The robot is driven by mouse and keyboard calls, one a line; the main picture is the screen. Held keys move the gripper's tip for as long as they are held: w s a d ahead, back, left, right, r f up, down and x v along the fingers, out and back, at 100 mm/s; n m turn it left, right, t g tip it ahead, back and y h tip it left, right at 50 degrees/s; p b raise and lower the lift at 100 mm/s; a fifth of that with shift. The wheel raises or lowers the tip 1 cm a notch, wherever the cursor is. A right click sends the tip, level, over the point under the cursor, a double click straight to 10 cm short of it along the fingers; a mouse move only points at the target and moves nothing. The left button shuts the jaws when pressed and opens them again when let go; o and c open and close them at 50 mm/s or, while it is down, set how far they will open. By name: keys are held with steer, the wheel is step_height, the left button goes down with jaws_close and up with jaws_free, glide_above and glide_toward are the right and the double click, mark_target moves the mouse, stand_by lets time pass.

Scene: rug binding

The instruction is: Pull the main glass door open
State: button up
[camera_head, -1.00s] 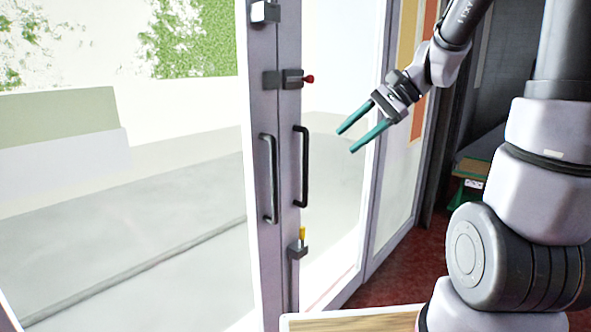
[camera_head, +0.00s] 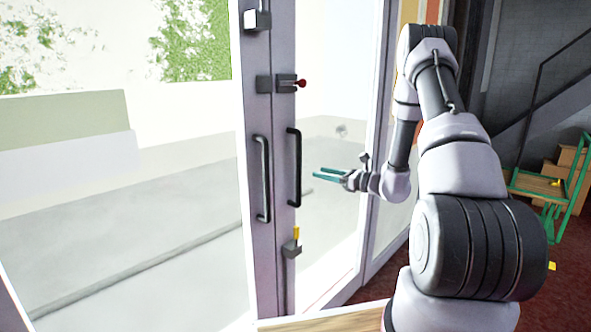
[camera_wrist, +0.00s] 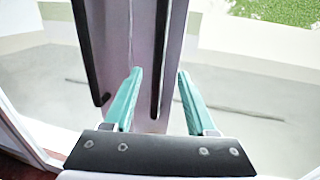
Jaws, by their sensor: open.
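The glass door has two pale-framed leaves that meet at a post (camera_head: 279,120) in the middle of the head view. Two black vertical bar handles stand on it, a left one (camera_head: 262,180) and a right one (camera_head: 299,168). My gripper (camera_head: 316,175) is open and empty, just right of the right handle and level with its lower part. In the wrist view my teal fingers (camera_wrist: 158,75) point at the frame. One dark bar handle (camera_wrist: 160,60) shows between them, and another (camera_wrist: 90,55) lies left of them. I see no contact with either handle.
A latch with a red knob (camera_head: 302,83) is above the handles, and one with a yellow tab (camera_head: 296,234) is below. A wooden surface (camera_head: 320,322) lies at the bottom. Stairs (camera_head: 570,160) and a green-framed cart (camera_head: 540,190) stand at the right on red floor.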

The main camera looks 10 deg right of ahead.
steer(key=x, duration=1)
jaws_close()
stand_by(1.2)
